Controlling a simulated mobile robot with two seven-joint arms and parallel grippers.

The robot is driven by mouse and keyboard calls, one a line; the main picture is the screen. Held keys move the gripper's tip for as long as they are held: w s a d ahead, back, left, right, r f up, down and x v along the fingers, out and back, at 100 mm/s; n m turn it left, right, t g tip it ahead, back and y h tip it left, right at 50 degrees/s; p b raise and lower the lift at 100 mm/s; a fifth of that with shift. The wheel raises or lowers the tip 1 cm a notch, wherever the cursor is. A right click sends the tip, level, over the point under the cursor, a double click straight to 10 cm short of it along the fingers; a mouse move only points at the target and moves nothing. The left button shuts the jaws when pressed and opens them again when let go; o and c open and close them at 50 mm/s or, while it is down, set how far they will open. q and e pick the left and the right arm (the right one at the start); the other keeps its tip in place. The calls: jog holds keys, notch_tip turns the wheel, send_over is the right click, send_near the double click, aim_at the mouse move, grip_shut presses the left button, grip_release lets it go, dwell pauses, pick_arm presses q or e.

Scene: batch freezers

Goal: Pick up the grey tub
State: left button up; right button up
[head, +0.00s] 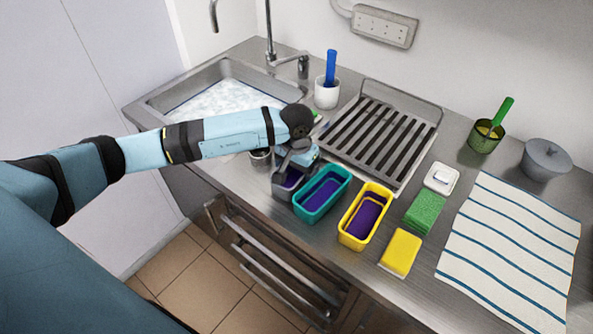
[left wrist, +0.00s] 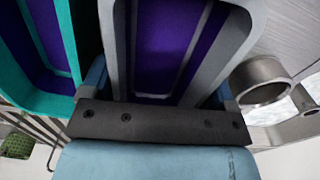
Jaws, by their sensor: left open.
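The grey tub (head: 280,190) stands at the counter's front edge, left of the teal tub (head: 311,210), with purple inside. My left gripper (head: 297,161) is over it and hides part of its far side. In the left wrist view, the grey tub (left wrist: 228,50) fills the middle, with its purple inside showing. The blue fingers of my left gripper (left wrist: 158,92) are open, one on each side of the tub's near end. I cannot tell whether they touch its walls. My right gripper is not in view.
The teal tub (left wrist: 70,103) is close beside the left finger. A small metal cup (left wrist: 262,82) is close on the other side. The yellow tub (head: 351,240), yellow sponge (head: 401,253) and green sponge (head: 425,213) lie to the right. A slatted rack (head: 378,140) stands behind.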

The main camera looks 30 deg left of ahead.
pick_arm(q)
jog(key=c, duration=0.5)
jog(key=shift+c, duration=0.2)
jog(key=shift+r, duration=0.1)
